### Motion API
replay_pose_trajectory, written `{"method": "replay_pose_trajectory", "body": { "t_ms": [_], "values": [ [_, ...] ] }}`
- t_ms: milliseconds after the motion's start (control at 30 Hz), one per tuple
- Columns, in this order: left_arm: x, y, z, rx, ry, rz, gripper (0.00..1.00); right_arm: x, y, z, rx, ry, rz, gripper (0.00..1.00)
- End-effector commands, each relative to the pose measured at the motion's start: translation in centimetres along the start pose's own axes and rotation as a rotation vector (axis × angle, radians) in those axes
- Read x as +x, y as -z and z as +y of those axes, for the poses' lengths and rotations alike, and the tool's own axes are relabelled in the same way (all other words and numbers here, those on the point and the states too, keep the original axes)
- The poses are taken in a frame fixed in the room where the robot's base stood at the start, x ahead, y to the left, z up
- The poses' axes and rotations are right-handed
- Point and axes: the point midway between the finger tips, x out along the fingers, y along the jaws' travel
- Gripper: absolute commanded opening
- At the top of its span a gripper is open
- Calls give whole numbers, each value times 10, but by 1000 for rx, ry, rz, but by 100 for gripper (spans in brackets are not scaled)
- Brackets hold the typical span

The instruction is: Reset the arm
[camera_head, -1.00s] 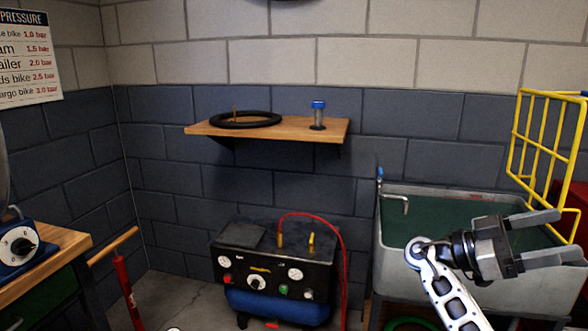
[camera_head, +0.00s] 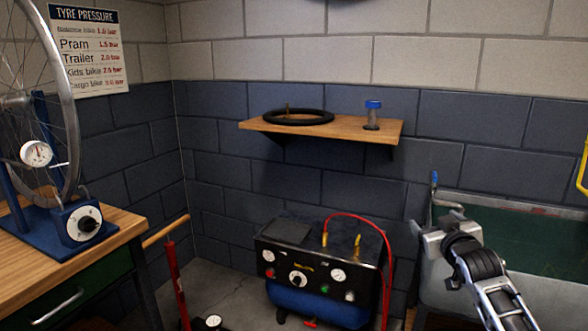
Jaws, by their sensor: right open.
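My right arm (camera_head: 490,285) reaches in from the lower right corner. Its gripper (camera_head: 444,238) is open and seen foreshortened, in front of the left end of the sink. I see nothing held in it, and its fingers are hard to make out singly. My left arm and gripper are not in view.
A grey sink (camera_head: 540,296) with a tap stands at the right. A black compressor (camera_head: 322,265) with a red hose is on the floor. A wooden shelf (camera_head: 347,134) holds a black ring and a blue-capped item. A workbench (camera_head: 118,235) with a wheel stand is at left.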

Motion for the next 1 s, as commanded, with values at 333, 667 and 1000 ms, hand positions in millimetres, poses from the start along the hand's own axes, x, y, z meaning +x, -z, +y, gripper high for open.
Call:
{"method": "replay_pose_trajectory", "body": {
  "t_ms": [333,667,1000],
  "values": [
    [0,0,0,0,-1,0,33,-81,-111,-99,8,162,-129,78],
    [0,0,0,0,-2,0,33,-263,-204,-205,135,365,-317,78],
    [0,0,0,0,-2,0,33,-365,-212,-232,243,426,-423,78]
  ]
}}
